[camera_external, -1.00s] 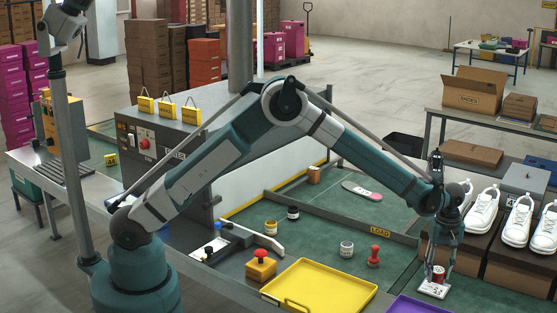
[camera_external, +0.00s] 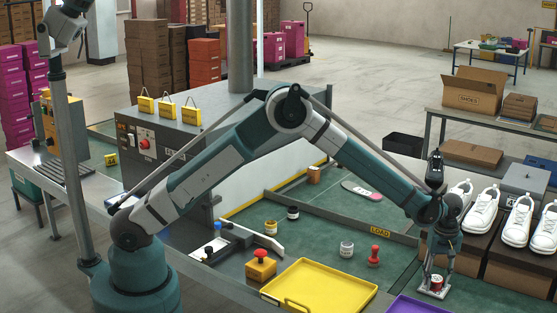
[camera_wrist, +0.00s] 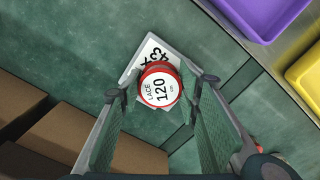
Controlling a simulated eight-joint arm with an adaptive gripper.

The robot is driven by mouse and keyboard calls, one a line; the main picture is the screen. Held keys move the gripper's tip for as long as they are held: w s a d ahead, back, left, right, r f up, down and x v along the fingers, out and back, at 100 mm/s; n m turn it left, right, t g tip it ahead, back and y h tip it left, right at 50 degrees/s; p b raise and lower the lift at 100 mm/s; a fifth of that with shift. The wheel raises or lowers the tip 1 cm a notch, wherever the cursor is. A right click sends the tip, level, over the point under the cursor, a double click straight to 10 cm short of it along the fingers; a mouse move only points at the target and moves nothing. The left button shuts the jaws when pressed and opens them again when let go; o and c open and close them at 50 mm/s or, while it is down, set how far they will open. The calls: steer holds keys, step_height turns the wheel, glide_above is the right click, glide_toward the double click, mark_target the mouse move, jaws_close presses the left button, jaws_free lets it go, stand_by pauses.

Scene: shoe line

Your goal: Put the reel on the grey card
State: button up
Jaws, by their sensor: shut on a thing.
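The reel (camera_wrist: 160,86) is a short red cylinder with a white top printed "LACE 120". In the external view the reel (camera_external: 437,282) stands upright low over the card, between my fingertips. The grey card (camera_wrist: 137,63) has a pale face with black print and lies flat on the green surface, partly hidden under the reel. It also shows in the external view (camera_external: 425,290). My gripper (camera_external: 437,277) points down, with its fingers on both sides of the reel, shut on it. I cannot tell whether the reel's base touches the card.
A red stamp (camera_external: 374,255) and a small jar (camera_external: 346,248) stand farther back. White shoes (camera_external: 483,213) on dark boxes (camera_external: 510,272) are close on the right.

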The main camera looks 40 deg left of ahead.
mark_target(436, 279)
steer(key=shift+f, duration=0.15)
steer(key=o, duration=0.9)
step_height(436, 279, up, 12)
steer(key=shift+r+p, duration=0.2)
steer(key=shift+p, duration=0.65)
